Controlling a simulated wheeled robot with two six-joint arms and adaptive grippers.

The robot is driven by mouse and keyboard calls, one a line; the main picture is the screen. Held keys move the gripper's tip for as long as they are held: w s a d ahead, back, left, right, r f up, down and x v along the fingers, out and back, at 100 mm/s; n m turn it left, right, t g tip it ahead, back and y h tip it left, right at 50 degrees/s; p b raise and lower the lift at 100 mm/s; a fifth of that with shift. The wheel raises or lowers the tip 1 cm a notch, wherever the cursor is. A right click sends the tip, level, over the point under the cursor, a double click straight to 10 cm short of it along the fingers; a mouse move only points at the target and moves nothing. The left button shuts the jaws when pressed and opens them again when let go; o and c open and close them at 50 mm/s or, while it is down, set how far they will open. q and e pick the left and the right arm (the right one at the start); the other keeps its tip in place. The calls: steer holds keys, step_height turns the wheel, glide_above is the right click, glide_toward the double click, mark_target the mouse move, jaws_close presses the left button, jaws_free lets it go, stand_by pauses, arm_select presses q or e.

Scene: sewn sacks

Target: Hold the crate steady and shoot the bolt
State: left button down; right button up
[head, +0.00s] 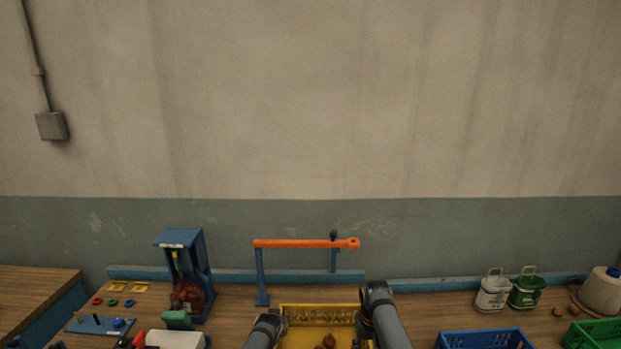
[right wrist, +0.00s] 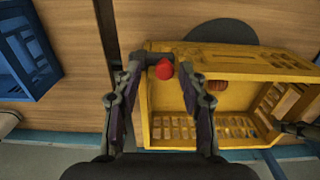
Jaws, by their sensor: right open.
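The yellow crate (head: 318,308) stands at the bottom middle of the head view, between my two arms. In the right wrist view the crate (right wrist: 235,62) fills the right half. A red knob (right wrist: 164,69), perhaps the bolt's, shows at its near end. My right gripper (right wrist: 160,63) is open, with the red knob between its fingertips as seen from above; I cannot tell whether they touch it. A dark gripper part, seemingly my left (right wrist: 297,129), is at the crate's other end; its jaws are unclear. Both grippers' fingertips are hidden in the head view.
A brown item (right wrist: 216,85) lies in the crate. An orange bar (head: 300,243) on blue posts stands behind it. A blue stand (head: 185,265) is at left; a blue crate (head: 480,340), canisters (head: 493,292) and a green crate (head: 597,335) are at right.

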arm_select(q)
steer(key=shift+d, duration=0.1)
arm_select(e)
steer(key=shift+a, duration=0.1)
steer(key=shift+r, duration=4)
arm_select(q)
steer(key=c, duration=1.3)
jaws_free()
